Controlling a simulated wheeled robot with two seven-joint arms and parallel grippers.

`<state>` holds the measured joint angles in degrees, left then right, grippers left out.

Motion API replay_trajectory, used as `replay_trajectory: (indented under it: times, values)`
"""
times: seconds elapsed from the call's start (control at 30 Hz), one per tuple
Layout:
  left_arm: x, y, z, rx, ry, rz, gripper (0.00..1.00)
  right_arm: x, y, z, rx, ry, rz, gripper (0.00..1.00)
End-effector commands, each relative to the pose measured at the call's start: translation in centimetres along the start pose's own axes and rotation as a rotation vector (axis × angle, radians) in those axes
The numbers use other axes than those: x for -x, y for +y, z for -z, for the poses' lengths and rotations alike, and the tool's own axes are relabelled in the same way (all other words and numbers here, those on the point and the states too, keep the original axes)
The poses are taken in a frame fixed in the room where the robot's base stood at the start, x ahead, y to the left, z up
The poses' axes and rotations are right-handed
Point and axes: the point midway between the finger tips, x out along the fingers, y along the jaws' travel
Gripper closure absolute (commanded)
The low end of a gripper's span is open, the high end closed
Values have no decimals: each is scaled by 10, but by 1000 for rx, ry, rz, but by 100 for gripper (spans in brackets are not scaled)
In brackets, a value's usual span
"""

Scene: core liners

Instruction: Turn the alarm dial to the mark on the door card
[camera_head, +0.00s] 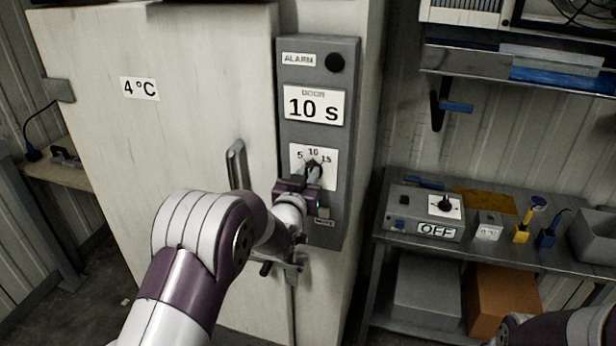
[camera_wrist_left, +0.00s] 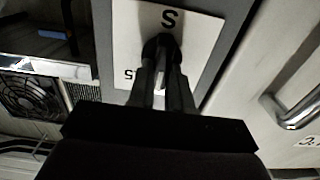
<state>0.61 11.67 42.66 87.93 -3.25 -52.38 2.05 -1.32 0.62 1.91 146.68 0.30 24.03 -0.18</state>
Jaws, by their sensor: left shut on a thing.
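The grey alarm panel (camera_head: 288,140) is fixed beside the cold-room door, under an ALARM label. Its door card (camera_head: 313,105) reads 10 s. The black dial (camera_head: 313,163) sits on a white plate marked 5, 10 and 15 below that card. My left gripper (camera_head: 310,174) is at the dial, shut on its knob. In the left wrist view my fingers (camera_wrist_left: 162,88) stand on both sides of the dial (camera_wrist_left: 161,47). They hide part of the scale, and I cannot tell which mark the pointer meets. My right gripper is outside the frames.
The pale door (camera_head: 120,180) carries a 4 °C label and a handle (camera_head: 237,165) left of the panel. At right, a metal bench (camera_head: 560,262) holds a box with an OFF label (camera_head: 437,230) and small tools. A shelf (camera_head: 520,70) hangs above it.

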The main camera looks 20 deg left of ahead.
Motion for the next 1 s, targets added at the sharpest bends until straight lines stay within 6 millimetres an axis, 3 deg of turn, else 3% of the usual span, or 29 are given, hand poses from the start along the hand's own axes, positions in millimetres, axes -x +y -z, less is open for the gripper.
replay_trajectory:
  times: [0.03,0.07,0.13,0.43,0.57,1.0]
  values:
    - [1,0,-4,0,-9,0,100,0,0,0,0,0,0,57]
    - [1,0,-4,0,-9,0,78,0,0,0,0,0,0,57]
    - [1,0,-4,0,-8,0,55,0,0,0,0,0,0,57]
    - [1,0,-2,-1,-3,0,55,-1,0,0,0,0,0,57]
    - [12,0,-3,-1,-3,0,55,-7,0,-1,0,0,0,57]
    - [115,0,-3,0,-2,1,55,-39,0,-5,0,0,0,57]
